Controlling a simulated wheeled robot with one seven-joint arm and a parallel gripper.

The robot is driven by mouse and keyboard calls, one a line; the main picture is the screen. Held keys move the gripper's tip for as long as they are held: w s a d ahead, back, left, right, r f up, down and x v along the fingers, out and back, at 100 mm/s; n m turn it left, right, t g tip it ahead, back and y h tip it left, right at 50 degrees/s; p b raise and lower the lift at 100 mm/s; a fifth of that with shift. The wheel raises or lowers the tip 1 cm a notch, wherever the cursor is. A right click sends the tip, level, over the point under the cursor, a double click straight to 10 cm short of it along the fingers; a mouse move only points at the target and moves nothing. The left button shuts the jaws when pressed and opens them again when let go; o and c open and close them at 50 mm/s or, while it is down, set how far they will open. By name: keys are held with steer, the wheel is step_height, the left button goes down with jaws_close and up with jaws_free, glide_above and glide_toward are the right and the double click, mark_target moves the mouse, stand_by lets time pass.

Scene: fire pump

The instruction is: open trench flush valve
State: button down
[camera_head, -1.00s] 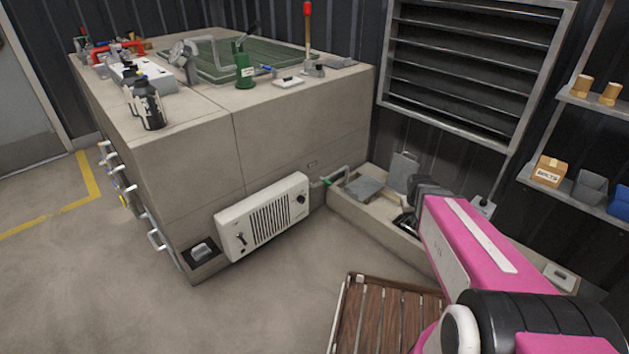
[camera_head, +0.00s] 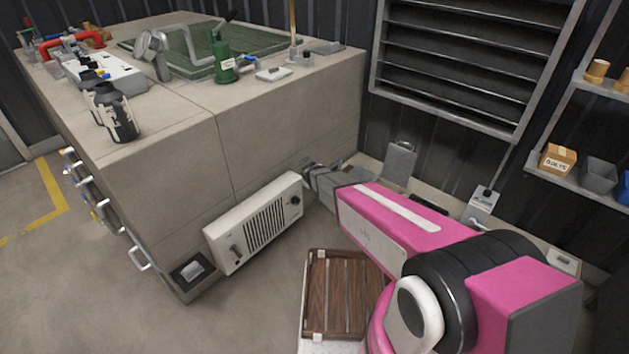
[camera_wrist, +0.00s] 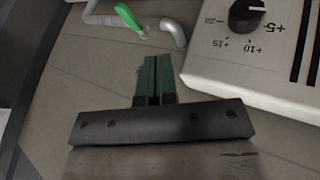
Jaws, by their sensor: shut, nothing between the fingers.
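The valve shows in the wrist view as a green lever handle (camera_wrist: 129,18) on a grey bent pipe (camera_wrist: 172,28) against the beige block wall. The lever lies at a slant across the pipe. My gripper (camera_wrist: 156,60) has its green fingers together and empty, pointing toward the valve, with a gap in the picture between fingertips and lever. In the head view my gripper (camera_head: 309,170) is at the block's right face, just beyond the white panel's right end. There the gripper and wrist cover the valve, and I cannot make out the lever.
A white heater-like panel (camera_head: 255,222) with a black knob (camera_wrist: 246,14) sits close right of the fingers in the wrist view. The beige block (camera_head: 170,165) carries bottles and a green pump. The trench and an upright grey plate (camera_head: 399,163) lie behind my arm. A slatted wooden platform (camera_head: 335,295) is below.

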steer(key=shift+w+f, duration=0.1)
steer(key=w+d+f, duration=0.2)
steer(key=w+f, duration=0.5)
steer(key=w, duration=0.2)
steer(key=shift+d+f, duration=0.25)
steer(key=shift+f, duration=0.1)
